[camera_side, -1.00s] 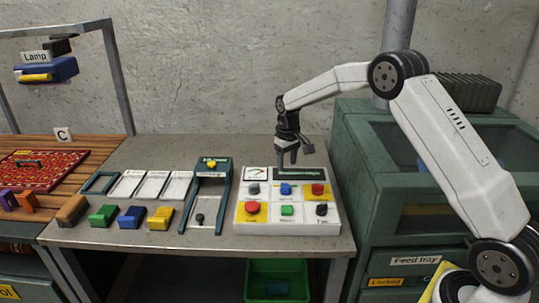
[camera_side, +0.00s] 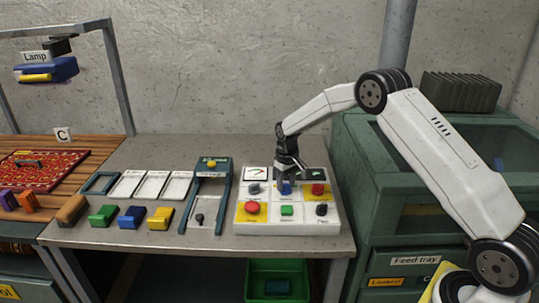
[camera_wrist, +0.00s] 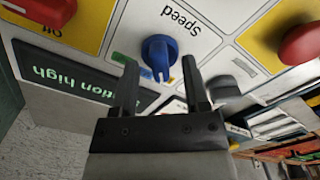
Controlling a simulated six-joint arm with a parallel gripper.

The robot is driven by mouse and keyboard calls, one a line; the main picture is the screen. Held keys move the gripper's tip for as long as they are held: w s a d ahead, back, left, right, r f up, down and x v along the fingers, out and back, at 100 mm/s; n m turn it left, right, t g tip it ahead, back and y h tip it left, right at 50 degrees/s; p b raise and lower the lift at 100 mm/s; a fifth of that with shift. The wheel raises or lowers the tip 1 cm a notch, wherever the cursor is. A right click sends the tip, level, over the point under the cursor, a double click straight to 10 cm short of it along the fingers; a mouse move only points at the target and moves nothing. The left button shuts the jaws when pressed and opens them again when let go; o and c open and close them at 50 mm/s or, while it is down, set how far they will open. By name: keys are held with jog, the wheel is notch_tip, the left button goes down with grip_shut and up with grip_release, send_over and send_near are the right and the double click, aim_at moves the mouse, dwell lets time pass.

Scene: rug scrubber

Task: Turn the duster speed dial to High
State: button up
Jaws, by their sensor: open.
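The blue speed dial (camera_wrist: 160,52), under the word "Speed", sits on a white panel square in the wrist view. Its narrow ridge points down in that picture, toward my gripper's body. Small green and yellow marks lie around it, partly hidden. The dial is also at the top middle of the control panel (camera_side: 237,222) in the side view. My gripper (camera_wrist: 160,65) is open, pointing down over the dial, with one finger on each side of it in the picture. I cannot tell whether the fingers touch it.
A dark display (camera_wrist: 75,80) behind the dial reads "...tion high", partly hidden by a finger. Red knobs (camera_side: 318,189) (camera_side: 253,208), a grey knob (camera_wrist: 222,88), a green button (camera_side: 287,210) and a black knob (camera_side: 321,209) surround it. A slider frame (camera_side: 184,215) stands left.

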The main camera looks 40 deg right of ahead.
jog(key=shift+f, duration=0.1)
grip_shut()
jog(key=shift+m, duration=0.4)
jog(key=m, duration=0.6)
jog(key=shift+m, duration=0.4)
jog(key=m, duration=0.4)
jog(key=shift+m, duration=2.2)
